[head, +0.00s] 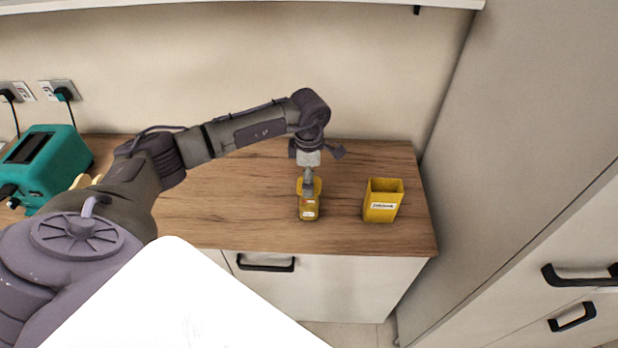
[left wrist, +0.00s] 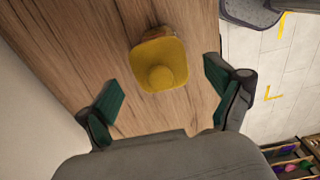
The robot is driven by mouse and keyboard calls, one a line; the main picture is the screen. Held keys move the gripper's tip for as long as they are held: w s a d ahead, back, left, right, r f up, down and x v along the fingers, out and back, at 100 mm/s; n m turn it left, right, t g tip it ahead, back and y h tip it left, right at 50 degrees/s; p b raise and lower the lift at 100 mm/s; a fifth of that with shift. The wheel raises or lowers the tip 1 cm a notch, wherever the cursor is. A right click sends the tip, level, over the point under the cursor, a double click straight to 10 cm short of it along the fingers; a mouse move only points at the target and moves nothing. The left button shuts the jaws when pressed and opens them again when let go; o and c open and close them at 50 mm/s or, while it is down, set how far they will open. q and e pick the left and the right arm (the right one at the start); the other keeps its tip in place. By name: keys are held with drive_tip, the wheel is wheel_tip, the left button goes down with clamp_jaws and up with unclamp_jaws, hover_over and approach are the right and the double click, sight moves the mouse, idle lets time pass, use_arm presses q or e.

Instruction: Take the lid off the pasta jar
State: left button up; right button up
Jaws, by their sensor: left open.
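A yellow jar (head: 309,210) with a pale label stands on the wooden counter in the head view. I cannot read the label. Its yellow lid (left wrist: 180,52) with a round knob (left wrist: 161,77) is on top in the left wrist view, and the jar body is mostly hidden beneath it. My left gripper (head: 312,160) is above the jar, pointing down. In the left wrist view its two green-padded fingers (left wrist: 164,96) are wide apart, either side of the lid's near edge, with nothing between them gripped. My right gripper is not in view.
A yellow open-topped container (head: 382,212) with a label stands right of the jar, near the counter's right end. A teal toaster (head: 58,165) is at the far left. A tall cabinet (head: 530,150) rises on the right. The wooden counter (head: 225,205) is clear left of the jar.

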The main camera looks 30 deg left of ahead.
use_arm(q)
drive_tip(key=shift+f, duration=0.45)
drive_tip(key=shift+c, duration=0.3)
drive_tip(key=c, duration=1)
drive_tip(key=shift+r, duration=0.15)
